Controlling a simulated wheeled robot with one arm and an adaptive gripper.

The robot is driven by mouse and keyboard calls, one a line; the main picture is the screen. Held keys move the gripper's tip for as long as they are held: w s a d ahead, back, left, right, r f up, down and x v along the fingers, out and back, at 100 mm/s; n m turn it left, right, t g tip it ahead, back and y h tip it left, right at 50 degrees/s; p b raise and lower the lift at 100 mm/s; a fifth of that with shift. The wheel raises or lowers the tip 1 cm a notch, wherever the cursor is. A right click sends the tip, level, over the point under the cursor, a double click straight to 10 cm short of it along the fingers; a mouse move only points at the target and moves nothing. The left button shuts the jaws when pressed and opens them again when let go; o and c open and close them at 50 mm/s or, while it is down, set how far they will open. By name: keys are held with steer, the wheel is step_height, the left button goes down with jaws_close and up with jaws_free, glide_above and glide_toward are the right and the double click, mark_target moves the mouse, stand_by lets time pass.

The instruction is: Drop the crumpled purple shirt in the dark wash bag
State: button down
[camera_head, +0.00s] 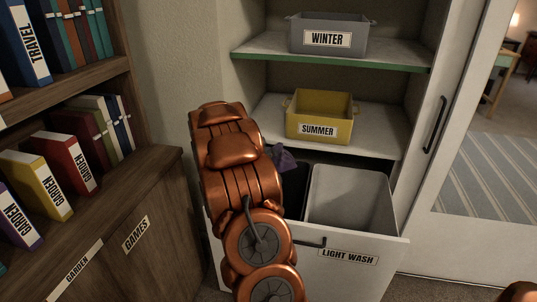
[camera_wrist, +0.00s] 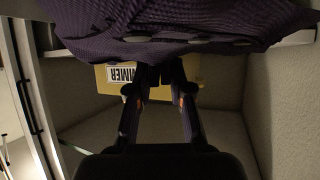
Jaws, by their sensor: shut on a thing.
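The crumpled purple shirt (camera_wrist: 180,25) fills the top of the wrist view, and my gripper (camera_wrist: 159,75) is shut on it. In the head view a small part of the purple shirt (camera_head: 284,160) shows past my copper arm, which hides the gripper. The shirt is at the back edge of the dark wash bag (camera_head: 294,186), seemingly above it. The dark bag is the left compartment of the pulled-out drawer, and my arm covers much of it. I cannot tell whether the shirt touches the bag.
A pale grey bag (camera_head: 352,198) fills the drawer's right side, behind the front labelled LIGHT WASH (camera_head: 347,257). A yellow SUMMER bin (camera_head: 319,117) sits on the shelf above and a grey WINTER bin (camera_head: 329,36) higher up. A bookcase (camera_head: 150,170) stands close on the left.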

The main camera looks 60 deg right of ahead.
steer(key=shift+f+b, duration=0.4)
steer(key=shift+f, duration=0.1)
steer(key=c, duration=1)
jaws_free()
steer(key=v, duration=1.2)
